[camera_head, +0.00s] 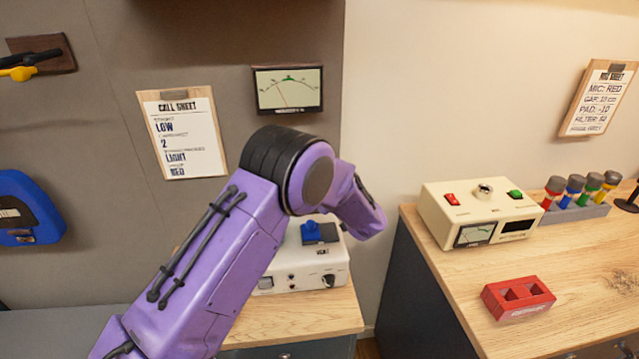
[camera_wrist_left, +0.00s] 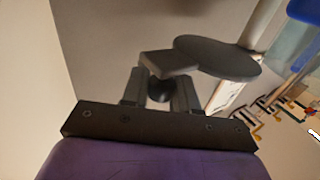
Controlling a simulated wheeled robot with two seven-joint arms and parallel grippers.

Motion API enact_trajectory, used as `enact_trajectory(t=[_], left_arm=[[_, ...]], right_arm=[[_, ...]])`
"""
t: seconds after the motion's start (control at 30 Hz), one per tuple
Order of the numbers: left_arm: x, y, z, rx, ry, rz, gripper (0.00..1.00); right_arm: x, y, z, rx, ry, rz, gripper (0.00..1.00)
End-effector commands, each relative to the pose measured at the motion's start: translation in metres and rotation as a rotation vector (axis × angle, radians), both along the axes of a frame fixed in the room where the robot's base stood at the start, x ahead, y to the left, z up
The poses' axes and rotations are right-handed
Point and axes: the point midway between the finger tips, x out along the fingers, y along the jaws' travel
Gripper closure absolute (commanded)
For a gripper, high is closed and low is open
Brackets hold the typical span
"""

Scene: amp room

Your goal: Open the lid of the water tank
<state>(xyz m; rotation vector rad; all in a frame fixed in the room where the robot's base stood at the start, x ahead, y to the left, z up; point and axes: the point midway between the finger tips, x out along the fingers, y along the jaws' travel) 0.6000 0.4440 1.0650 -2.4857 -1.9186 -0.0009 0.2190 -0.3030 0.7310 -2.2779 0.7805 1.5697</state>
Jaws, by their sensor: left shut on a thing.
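In the left wrist view, my left gripper (camera_wrist_left: 160,92) has its two dark fingers on either side of a small dark rounded piece. A flat dark round lid (camera_wrist_left: 222,58) with a squared tab (camera_wrist_left: 168,64) sits just beyond the fingertips, and the gripper is shut on its knob-like part. How the knob joins the disc is partly hidden. I cannot make out the water tank for sure in either view. In the head view my purple left arm crosses the middle, and its gripper is hidden. My right gripper is in neither view.
Behind my arm, a white device (camera_head: 310,268) with a blue switch stands on a wooden cabinet top (camera_head: 300,318). At right, a cream meter box (camera_head: 480,212), a red block (camera_head: 518,298) and a rack of coloured plugs (camera_head: 575,212) stand on a wooden desk (camera_head: 590,265).

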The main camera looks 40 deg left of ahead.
Motion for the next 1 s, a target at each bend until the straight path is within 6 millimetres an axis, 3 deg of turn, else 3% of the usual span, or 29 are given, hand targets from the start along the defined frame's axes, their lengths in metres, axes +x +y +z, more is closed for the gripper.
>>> enact_trajectory(t=[0.17, 0.2, 0.27, 0.6, 1.0], left_arm=[[-0.001, 0.001, -0.001, 0.001, 0.002, 0.003, 1.0], [-0.001, 0.001, -0.001, 0.001, 0.002, 0.003, 0.65], [0.0, 0.0, -0.001, 0.001, 0.002, 0.002, 0.5], [0.001, -0.008, -0.002, 0.0, 0.001, -0.005, 0.5], [-0.023, -0.088, -0.003, 0.0, 0.0, -0.002, 0.5]], right_arm=[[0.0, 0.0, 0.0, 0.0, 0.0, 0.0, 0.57], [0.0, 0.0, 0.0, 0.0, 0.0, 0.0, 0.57], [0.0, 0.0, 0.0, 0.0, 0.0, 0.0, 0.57], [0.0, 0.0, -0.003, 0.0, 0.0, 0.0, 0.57], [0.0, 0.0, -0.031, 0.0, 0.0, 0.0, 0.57]])
